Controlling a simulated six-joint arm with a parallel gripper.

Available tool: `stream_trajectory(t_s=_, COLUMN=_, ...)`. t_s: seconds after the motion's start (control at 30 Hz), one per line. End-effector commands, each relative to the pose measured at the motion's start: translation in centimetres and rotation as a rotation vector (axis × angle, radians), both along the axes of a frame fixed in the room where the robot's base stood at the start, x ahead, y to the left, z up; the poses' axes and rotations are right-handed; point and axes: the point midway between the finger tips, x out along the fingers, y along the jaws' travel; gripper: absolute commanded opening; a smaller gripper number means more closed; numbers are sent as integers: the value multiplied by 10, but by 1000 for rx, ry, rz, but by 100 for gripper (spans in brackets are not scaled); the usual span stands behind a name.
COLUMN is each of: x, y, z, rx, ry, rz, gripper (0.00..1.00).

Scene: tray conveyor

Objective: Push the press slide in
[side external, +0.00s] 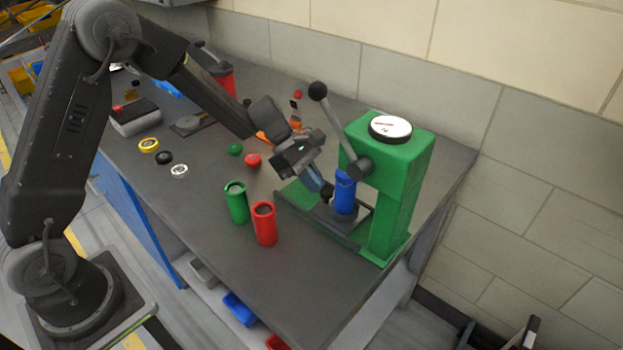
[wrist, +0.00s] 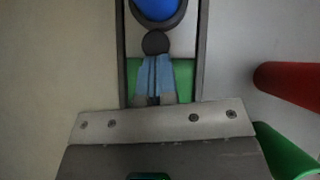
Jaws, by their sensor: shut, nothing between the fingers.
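The green press (side external: 392,190) stands at the right end of the bench, with a dial on top and a black-knobbed lever (side external: 318,92). Its dark slide (wrist: 172,16) sits between two rails and carries an upright blue cylinder (side external: 344,192), seen from above in the wrist view (wrist: 155,8). A round dark knob (wrist: 156,43) is on the slide's near end. My gripper (side external: 326,190) is shut and empty, its blue-grey fingertips (wrist: 156,58) right at the knob. I cannot tell whether they touch it. In the side view the gripper partly hides the slide's near end.
A green cylinder (side external: 237,204) and a red cylinder (side external: 265,226) stand left of the press rails, near my gripper. Green and red caps (side external: 252,160) lie behind them. Yellow, black and silver rings (side external: 148,145) lie further left. The bench front is clear.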

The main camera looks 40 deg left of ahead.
Motion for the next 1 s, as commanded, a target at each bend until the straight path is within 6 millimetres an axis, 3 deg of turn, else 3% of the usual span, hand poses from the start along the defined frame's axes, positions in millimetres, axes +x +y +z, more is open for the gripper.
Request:
stream_trajectory(t_s=0.17, x=-2, y=15, z=2, rx=1, ry=-1, rz=3, gripper=0)
stream_trajectory(t_s=0.3, x=-6, y=42, z=7, rx=0, ry=-1, rz=6, gripper=0)
stream_trajectory(t_s=0.6, x=-12, y=83, z=58, rx=1, ry=-5, rz=3, gripper=0)
stream_trajectory(t_s=0.8, x=-15, y=99, z=77, rx=0, ry=-2, rz=1, gripper=0)
stream_trajectory(t_s=1.0, x=-16, y=123, z=69, rx=-88, ry=29, rz=-6, gripper=0)
